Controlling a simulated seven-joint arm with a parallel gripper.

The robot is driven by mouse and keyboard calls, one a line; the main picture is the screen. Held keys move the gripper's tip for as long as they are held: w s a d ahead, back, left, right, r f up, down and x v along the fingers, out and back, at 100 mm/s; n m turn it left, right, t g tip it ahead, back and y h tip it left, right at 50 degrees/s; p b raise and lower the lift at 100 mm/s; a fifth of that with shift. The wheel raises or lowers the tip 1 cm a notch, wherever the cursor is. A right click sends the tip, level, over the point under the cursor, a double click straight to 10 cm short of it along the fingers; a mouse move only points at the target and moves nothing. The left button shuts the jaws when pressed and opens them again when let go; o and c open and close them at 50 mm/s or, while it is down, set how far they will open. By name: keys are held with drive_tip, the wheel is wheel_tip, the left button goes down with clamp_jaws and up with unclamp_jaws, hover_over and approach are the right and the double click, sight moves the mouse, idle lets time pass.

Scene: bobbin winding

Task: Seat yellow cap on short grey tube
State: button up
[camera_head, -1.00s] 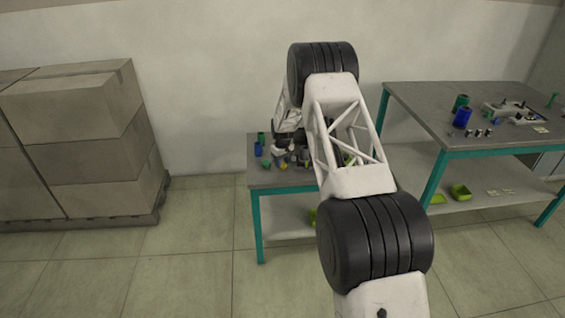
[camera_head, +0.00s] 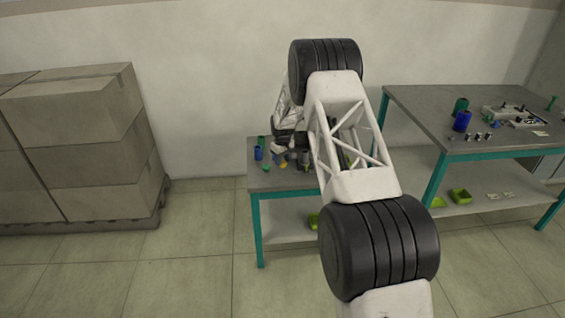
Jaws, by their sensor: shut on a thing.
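The yellow cap (camera_head: 284,163) is a tiny spot of yellow low at my gripper, over the small grey table on the left. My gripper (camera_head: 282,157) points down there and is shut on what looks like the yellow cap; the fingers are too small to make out. Small grey shapes stand close to the right of it, partly behind my arm. I cannot tell which of them is the short grey tube, nor whether the cap touches it.
A blue cylinder (camera_head: 259,153), a dark green one (camera_head: 261,141) and a small green piece (camera_head: 265,168) stand left of my gripper. My arm hides the table's right part. A second table (camera_head: 420,110) with parts stands right. Stacked boxes (camera_head: 85,140) stand far left.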

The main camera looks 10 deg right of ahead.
drive_tip(key=shift+r, duration=0.75)
drive_tip(key=shift+d+r, duration=0.1)
drive_tip(key=w+d+r, duration=0.4)
drive_tip(key=d+r, duration=0.5)
drive_tip(key=d, duration=0.2)
drive_tip(key=shift+r, duration=0.25)
drive_tip(key=shift+w+f, duration=0.1)
drive_tip(key=shift+f, duration=0.05)
drive_tip(key=shift+f, duration=2.25)
drive_tip(key=shift+f, duration=0.85)
idle(0.7)
drive_tip(key=o, duration=0.8)
drive_tip(key=shift+r, duration=0.1)
